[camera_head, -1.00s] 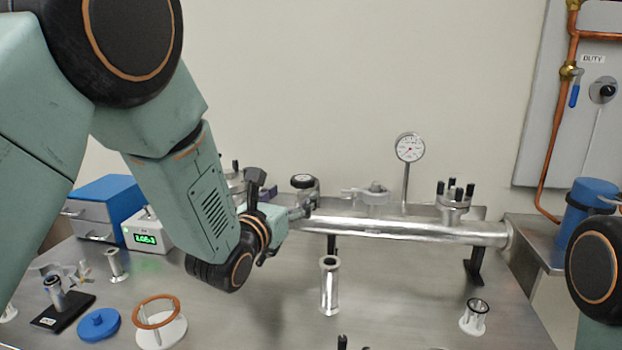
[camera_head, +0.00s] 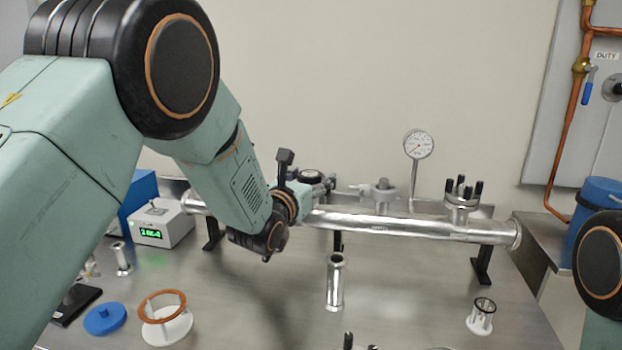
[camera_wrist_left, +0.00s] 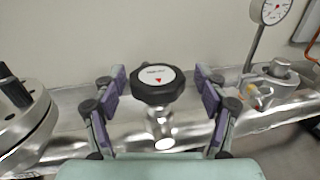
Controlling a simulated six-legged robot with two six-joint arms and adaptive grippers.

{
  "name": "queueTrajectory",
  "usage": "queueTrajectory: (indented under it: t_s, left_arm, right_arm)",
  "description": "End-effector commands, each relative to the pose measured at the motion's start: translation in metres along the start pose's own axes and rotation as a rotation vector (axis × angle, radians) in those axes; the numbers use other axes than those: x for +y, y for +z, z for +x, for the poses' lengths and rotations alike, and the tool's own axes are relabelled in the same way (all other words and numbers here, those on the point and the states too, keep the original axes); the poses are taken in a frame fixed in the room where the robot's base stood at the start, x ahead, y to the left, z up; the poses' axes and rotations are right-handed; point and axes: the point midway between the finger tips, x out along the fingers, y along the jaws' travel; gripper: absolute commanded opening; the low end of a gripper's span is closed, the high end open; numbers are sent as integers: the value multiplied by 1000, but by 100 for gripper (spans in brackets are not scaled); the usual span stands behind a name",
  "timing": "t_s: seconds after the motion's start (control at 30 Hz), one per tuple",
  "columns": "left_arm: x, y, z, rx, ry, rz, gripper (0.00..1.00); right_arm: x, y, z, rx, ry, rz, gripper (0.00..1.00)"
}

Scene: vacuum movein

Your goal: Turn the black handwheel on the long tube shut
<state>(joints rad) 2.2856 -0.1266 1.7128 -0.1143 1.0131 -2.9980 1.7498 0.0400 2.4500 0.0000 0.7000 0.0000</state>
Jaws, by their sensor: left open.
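The black handwheel (camera_wrist_left: 158,84) has a white top with a red mark and sits on a metal valve stem on the long tube (camera_wrist_left: 268,121). In the left wrist view my open left gripper (camera_wrist_left: 162,82) has one purple-padded finger on each side of the handwheel, with a gap on both sides. In the head view the long silver tube (camera_head: 400,225) runs across the bench. There my left gripper (camera_head: 325,184) is at the tube behind my wrist, and the handwheel (camera_head: 311,176) is partly hidden by it. My right gripper is not in view.
A pressure gauge (camera_head: 418,144) and a clamped fitting (camera_head: 380,192) stand right of the handwheel. A flange with black bolts (camera_head: 461,191) is farther right. A short metal tube (camera_head: 335,282), a blue cap (camera_head: 105,319) and a ring stand (camera_head: 165,318) are on the bench in front.

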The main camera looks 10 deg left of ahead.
Motion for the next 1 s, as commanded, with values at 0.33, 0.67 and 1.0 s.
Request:
queueTrajectory:
  t_s: [0.33,0.67,1.0]
  left_arm:
    - [0,0,1,0,0,0,61]
    - [0,0,1,0,-1,0,33]
    - [0,0,1,1,-6,0,17]
  right_arm:
    - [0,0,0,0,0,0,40]
    - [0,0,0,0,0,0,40]
    - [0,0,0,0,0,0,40]
